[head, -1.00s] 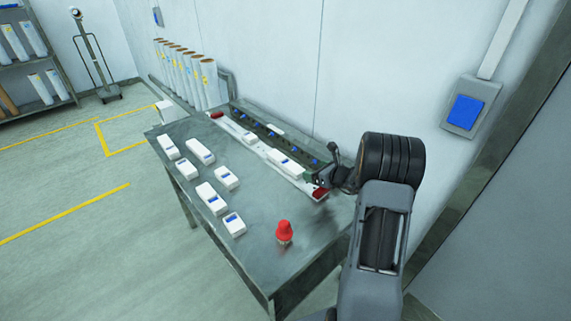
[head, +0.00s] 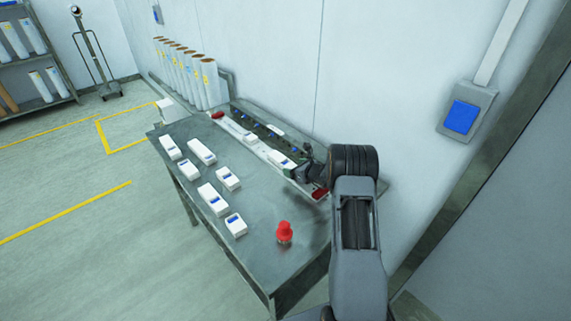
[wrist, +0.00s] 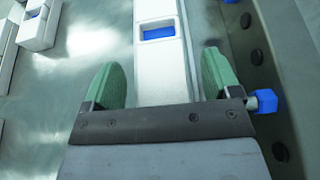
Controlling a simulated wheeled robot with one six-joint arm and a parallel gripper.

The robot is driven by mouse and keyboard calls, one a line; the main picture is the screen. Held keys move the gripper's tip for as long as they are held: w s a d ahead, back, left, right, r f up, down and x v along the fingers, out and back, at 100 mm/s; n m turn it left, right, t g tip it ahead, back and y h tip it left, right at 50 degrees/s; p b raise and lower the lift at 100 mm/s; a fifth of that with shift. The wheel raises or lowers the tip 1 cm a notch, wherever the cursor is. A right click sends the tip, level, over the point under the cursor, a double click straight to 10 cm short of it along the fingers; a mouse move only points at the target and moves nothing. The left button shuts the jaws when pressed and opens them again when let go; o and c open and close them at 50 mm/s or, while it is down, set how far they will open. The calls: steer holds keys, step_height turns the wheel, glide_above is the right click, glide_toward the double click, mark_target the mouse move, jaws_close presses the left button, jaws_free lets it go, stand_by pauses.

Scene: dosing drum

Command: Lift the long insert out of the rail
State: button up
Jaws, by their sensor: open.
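A long white insert with a blue window (head: 278,159) sits in the pale rail (head: 236,130), towards the near end between the red end pieces. In the wrist view the insert (wrist: 159,14) runs up the middle, its blue window facing me. My gripper (wrist: 161,72) is open. Its two green fingers stand on either side of the white strip, with a gap on both sides. In the head view my gripper (head: 303,166) is at the near end of the insert, and my arm partly hides that end of the rail.
Several white blocks (head: 202,152) lie on the grey table (head: 258,215) left of the rail. A red knob (head: 284,231) stands near the front edge. A dark strip with blue knobs (wrist: 265,101) runs close along the right of my gripper. White tubes (head: 190,75) stand at the back.

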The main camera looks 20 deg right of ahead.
steer(key=shift+w+a+f, duration=0.1)
steer(key=shift+w+f, duration=0.05)
steer(key=shift+c, duration=0.4)
steer(key=c, duration=1)
steer(key=shift+c, duration=0.7)
